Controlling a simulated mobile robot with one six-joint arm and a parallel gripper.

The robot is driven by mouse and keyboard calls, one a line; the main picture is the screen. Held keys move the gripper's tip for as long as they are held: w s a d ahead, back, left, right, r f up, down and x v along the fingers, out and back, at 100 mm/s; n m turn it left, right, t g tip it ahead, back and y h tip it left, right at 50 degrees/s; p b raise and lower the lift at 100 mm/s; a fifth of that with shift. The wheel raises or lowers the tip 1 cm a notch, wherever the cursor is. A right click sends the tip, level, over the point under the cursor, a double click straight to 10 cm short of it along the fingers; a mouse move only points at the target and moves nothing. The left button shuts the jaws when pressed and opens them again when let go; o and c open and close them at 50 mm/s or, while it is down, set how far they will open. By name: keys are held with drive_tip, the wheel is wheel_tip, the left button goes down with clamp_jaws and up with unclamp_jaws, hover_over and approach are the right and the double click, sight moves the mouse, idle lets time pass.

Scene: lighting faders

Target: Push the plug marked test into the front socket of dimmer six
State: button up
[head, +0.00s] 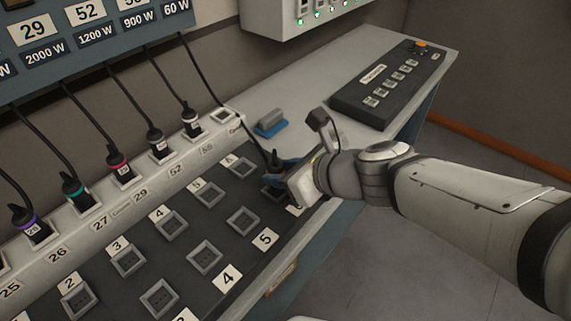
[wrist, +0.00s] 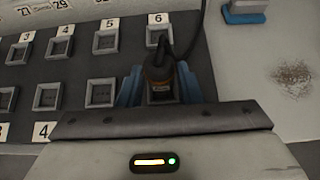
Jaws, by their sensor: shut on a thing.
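My gripper (wrist: 160,90) is shut on a dark plug (wrist: 158,75) with a brownish band, between its two blue fingers. The plug's cable rises from its top. It also shows in the head view (head: 275,160), in front of the blue fingers. No marking on the plug is readable. The plug is over the front socket of dimmer six (head: 272,193), in line with the back socket (wrist: 154,38) beneath label 6. The plug and gripper hide most of the front socket. I cannot tell whether the plug is seated in it.
Empty sockets of the neighbouring dimmers (head: 242,221) lie to the left. Several plugs with hanging cables (head: 118,168) stand in the row behind. A blue-and-grey block (head: 270,122) and a dark fader console (head: 388,83) are on the desk to the back right.

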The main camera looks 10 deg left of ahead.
drive_tip(key=shift+f+b, duration=1)
drive_tip(key=shift+f, duration=0.1)
idle(2.0)
drive_tip(key=o, duration=1.1)
drive_tip(key=shift+o, duration=0.2)
drive_tip(key=shift+r, duration=0.1)
